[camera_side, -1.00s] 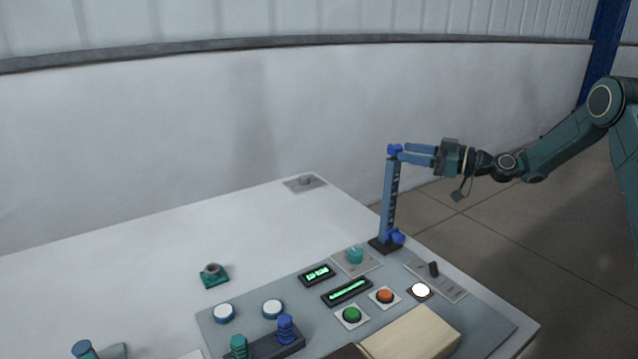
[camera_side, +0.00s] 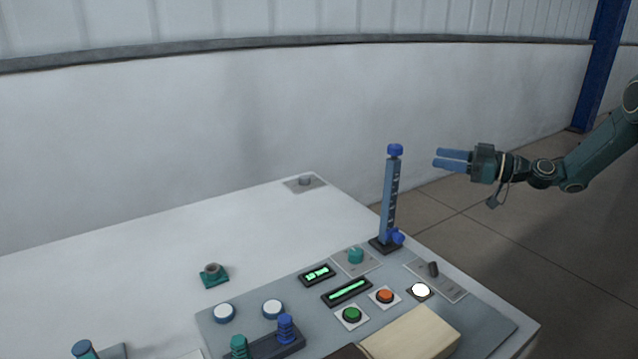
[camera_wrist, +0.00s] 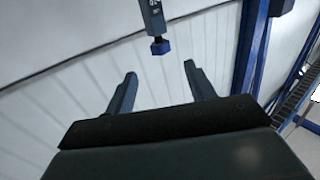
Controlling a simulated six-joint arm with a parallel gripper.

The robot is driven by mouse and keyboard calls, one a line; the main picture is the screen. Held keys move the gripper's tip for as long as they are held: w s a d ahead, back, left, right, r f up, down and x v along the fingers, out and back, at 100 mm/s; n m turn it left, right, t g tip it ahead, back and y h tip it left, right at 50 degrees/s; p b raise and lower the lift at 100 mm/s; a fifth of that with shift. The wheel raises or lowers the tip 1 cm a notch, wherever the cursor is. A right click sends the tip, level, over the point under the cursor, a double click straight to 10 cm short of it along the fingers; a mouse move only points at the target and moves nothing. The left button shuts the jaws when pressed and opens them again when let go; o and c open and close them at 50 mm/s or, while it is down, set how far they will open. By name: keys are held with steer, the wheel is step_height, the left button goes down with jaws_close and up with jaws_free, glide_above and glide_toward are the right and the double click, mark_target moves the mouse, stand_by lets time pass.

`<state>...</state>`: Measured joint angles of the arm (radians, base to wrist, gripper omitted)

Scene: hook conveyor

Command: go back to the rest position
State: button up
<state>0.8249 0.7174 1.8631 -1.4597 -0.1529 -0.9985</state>
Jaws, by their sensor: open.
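My gripper (camera_side: 437,158) is open and empty in the side view. It points left, at the height of the top of a blue upright post and to the right of it, with a clear gap between them. In the wrist view my gripper (camera_wrist: 160,72) shows its two fingers apart with nothing between them. The post (camera_side: 390,195) stands on a dark base at the back right of the table and has a blue cap on top. In the wrist view the blue cap (camera_wrist: 160,47) is ahead of the fingers, apart from them.
The white table (camera_side: 130,260) carries a grey control panel (camera_side: 490,322) with a green button (camera_side: 352,314), an orange button (camera_side: 385,296), lit displays and a beige block (camera_side: 410,335). A green fitting (camera_side: 213,275) sits on the left.

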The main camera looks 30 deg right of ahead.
steer(key=s+a+r+g+h, duration=0.2)
steer(key=s+a+g, duration=0.2)
steer(key=a, duration=0.4)
steer(key=s+a+r+g+h, duration=0.1)
steer(key=s+a+r+g, duration=0.15)
steer(key=s+a, duration=0.45)
steer(key=s+m+g+h, duration=0.1)
steer(key=s+m+h, duration=0.2)
steer(key=s, duration=0.7)
steer(key=s+a+f+m+g+h, duration=0.1)
steer(key=s+m+g+h, duration=0.1)
steer(key=s, duration=0.9)
steer(key=shift+s+a+m+h, duration=0.25)
steer(key=shift+s+m+h, duration=0.05)
steer(key=shift+m+h, duration=0.4)
